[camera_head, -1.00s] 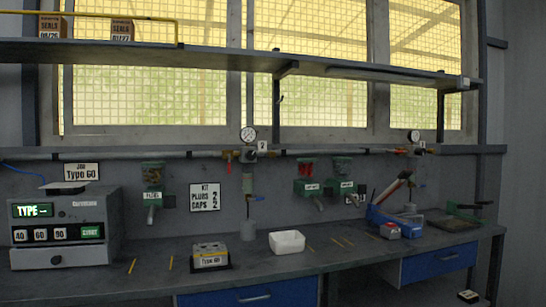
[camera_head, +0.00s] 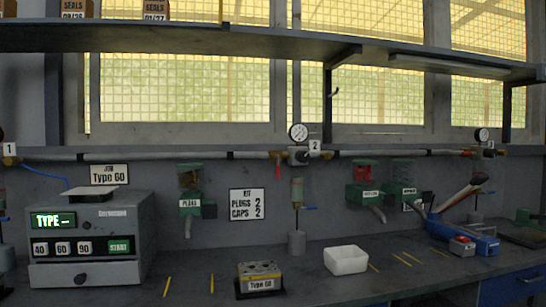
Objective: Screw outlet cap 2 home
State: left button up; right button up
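A valve block (camera_head: 259,277) labelled "Type 60" sits on a dark base on the workbench, front centre. Its top carries small brass-coloured fittings, too small to tell apart, so I cannot tell which is outlet cap 2 or how it sits. A sign (camera_head: 247,204) on the wall reads "KIT PLUGS 2 CAPS 2". Neither of my grippers is in view.
A grey machine (camera_head: 88,262) showing "TYPE" with 40, 60, 90 and START buttons stands at left. A white bin (camera_head: 346,260) is right of the block. Green dispensers (camera_head: 190,205) hang on the wall. A blue tool holder (camera_head: 462,235) lies at right. Yellow marks line the bench.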

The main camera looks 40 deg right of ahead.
aim_at(325, 156)
jog(key=z, duration=0.3)
jog(key=i, duration=0.85)
jog(key=z, duration=0.55)
